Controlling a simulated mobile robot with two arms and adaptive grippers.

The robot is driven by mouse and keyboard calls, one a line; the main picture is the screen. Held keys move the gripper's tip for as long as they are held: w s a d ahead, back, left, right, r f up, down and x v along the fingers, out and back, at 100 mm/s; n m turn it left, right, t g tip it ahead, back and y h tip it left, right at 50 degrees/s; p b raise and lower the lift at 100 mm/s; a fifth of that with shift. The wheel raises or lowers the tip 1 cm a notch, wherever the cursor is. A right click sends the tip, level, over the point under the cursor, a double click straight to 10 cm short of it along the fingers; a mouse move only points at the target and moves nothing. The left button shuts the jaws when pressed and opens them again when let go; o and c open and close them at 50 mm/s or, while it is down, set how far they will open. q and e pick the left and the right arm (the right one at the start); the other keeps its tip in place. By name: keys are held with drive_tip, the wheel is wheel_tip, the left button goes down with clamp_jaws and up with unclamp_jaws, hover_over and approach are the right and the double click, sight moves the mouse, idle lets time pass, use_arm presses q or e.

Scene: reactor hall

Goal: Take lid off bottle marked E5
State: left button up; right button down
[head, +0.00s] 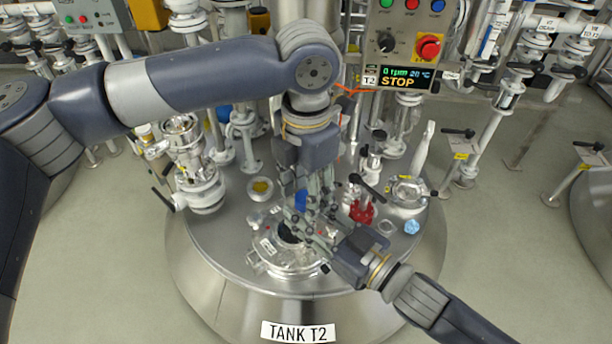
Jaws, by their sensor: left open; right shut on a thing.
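No E5 mark is readable in the head view, and my two grippers largely hide whatever is between them. A small blue piece (301,200) shows between the fingers; I cannot tell whether it is a lid or part of a bottle. My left gripper (302,192) points down from above, with its fingers open around the area of the blue piece. My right gripper (308,226) comes in from the lower right, just below the left one. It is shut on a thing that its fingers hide. The two grippers overlap closely in the picture.
The steel top of tank T2 (228,262) bears a round port (285,262) below the grippers. A control box (410,45) hangs behind.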

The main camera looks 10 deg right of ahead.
use_arm(q)
drive_tip(key=shift+f, duration=0.15)
clamp_jaws()
